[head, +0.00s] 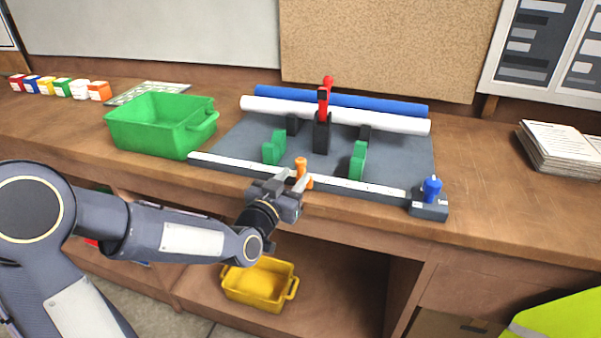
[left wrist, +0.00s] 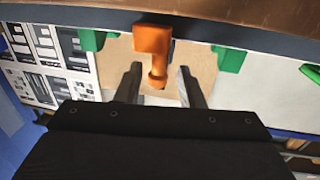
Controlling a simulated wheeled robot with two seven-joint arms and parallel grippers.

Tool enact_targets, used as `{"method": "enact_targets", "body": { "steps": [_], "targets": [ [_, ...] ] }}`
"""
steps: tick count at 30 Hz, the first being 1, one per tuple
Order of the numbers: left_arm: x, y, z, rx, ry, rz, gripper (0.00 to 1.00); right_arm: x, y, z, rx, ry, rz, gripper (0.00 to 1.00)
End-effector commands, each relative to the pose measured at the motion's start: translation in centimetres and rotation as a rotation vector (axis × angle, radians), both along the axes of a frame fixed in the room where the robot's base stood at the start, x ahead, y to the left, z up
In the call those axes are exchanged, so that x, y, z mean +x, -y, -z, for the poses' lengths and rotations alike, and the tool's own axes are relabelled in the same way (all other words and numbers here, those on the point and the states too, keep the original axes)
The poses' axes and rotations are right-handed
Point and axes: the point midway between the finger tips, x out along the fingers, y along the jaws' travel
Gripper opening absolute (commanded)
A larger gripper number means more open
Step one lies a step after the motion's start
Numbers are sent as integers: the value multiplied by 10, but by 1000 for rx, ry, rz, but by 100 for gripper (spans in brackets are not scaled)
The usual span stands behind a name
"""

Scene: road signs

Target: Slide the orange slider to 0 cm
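The orange slider (head: 300,165) sits about midway along the white scale rail (head: 230,168) at the front edge of the grey board (head: 230,147). Its upright knob shows above my gripper's fingers. My left gripper (head: 296,178) is open at the slider, with a finger on either side of it. In the left wrist view the orange slider (left wrist: 152,40) has its knob between the two spread fingers of the left gripper (left wrist: 160,68), with gaps on both sides. The scale's numbers are too small to read. My right gripper is in no view.
Two green blocks (head: 274,148) (head: 357,160) stand behind the rail. A blue knob (head: 431,187) is at its right end. A red-handled clamp (head: 325,100) and white roll (head: 300,108) are farther back. A green bin (head: 150,130) stands left; a yellow bin (head: 255,285) is below.

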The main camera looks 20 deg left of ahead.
Motion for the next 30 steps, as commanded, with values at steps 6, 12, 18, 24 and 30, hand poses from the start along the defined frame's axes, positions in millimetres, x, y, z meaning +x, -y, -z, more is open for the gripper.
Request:
{"method": "enact_targets", "body": {
  "steps": [6, 12, 18, 24, 30],
  "targets": [
    [31, 7, -2, -1, -1, 2, 35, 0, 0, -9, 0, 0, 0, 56],
    [42, 9, 0, -1, -1, 1, 35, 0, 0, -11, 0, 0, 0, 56],
    [42, 9, 0, 0, -1, 1, 35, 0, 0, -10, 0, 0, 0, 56],
    [42, 9, 0, 0, -1, 1, 11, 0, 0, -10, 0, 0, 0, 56],
    [42, 9, 0, 0, -1, 1, 0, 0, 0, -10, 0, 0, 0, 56]
  ]
}}
